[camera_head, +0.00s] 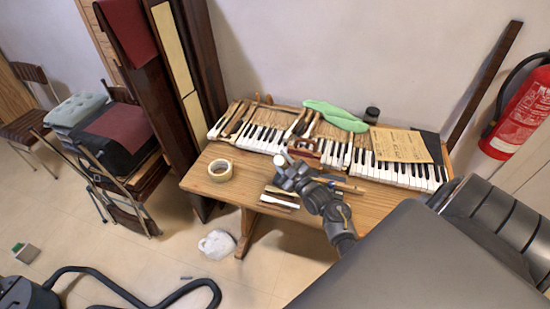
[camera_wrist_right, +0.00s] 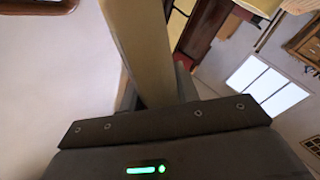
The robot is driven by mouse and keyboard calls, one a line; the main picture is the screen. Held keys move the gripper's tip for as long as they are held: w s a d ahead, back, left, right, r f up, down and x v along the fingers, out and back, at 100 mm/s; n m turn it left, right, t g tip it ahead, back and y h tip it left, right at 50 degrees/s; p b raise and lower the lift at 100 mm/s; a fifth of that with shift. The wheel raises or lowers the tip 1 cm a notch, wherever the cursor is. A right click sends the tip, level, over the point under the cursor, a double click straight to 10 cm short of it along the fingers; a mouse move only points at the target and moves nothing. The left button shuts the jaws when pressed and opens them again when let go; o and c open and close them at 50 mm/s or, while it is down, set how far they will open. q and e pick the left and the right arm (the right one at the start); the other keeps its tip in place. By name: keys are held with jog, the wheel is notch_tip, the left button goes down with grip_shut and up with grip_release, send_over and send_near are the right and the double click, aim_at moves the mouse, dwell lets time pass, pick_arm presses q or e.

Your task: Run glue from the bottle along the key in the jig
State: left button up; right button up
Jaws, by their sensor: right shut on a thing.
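My right gripper (camera_head: 286,168) is over the front of the wooden table and shut on a pale thing, likely the glue bottle. Only a small whitish part of the bottle (camera_head: 281,158) shows in the head view. In the right wrist view the cream, long body of the bottle (camera_wrist_right: 147,50) rises from between the fingers. A reddish-brown wooden piece that may be the jig (camera_head: 304,147) is just behind the gripper, by the keyboard. Whether a key lies in it is too small to tell. My left gripper is not in view.
The table (camera_head: 235,167) bears a tape roll (camera_head: 220,170), loose key pieces (camera_head: 279,199), a row of piano keys (camera_head: 265,138), a green cloth (camera_head: 335,115), a dark jar (camera_head: 371,114) and a paper sheet (camera_head: 400,145). Tall boards (camera_head: 175,80) stand at the left.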

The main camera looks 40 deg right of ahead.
jog(key=shift+s+d, duration=0.15)
jog(key=shift+s, duration=0.05)
jog(key=shift+s, duration=0.1)
jog(key=shift+s+d+p, duration=0.2)
jog(key=shift+s+d, duration=0.3)
jog(key=shift+s, duration=0.2)
jog(key=shift+s+d+p, duration=0.15)
jog(key=shift+s+d, duration=0.3)
jog(key=shift+s, duration=0.25)
jog(key=shift+s+d, duration=0.1)
jog(key=s+d, duration=0.2)
jog(key=shift+s+p, duration=0.35)
jog(key=shift+a, duration=0.15)
jog(key=shift+w+a+r, duration=0.1)
jog(key=shift+w+a, duration=0.4)
jog(key=shift+w, duration=0.3)
jog(key=shift+w+a, duration=0.45)
jog(key=shift+w, duration=0.3)
jog(key=shift+w+a+b, duration=0.2)
jog(key=shift+w+a, duration=0.35)
jog(key=shift+w, duration=0.2)
jog(key=shift+w+a+b, duration=0.15)
jog(key=shift+w+a, duration=0.35)
jog(key=shift+w, duration=0.25)
